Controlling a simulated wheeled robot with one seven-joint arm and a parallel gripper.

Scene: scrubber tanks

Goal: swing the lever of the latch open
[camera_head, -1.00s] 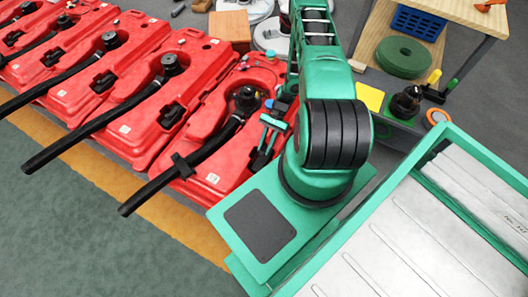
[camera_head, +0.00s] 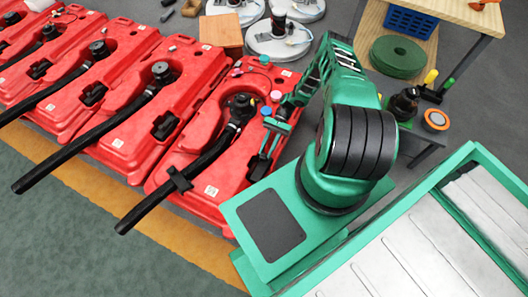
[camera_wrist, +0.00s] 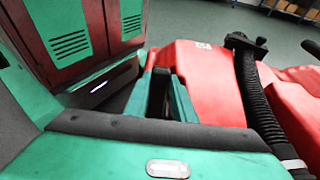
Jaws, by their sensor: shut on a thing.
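The nearest red tank (camera_head: 218,178) lies flat with a black hose and cap on it. My gripper (camera_head: 265,155) is at the right part of its top, beside the hose. In the wrist view my gripper (camera_wrist: 160,90) has its two green fingers shut on a dark piece, the lever of the latch (camera_wrist: 157,97). The fingers hide most of the lever and latch, so I cannot tell how far the lever has swung. The wrist view also shows the red tank (camera_wrist: 205,75) just beyond the fingers.
More red tanks with black hoses stand in a row to the left. A green-framed bin with pale slabs (camera_head: 450,240) is at lower right. A wooden table (camera_head: 445,25) with a green disc (camera_head: 403,56) is behind. Open floor (camera_head: 60,235) lies in front of the tanks.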

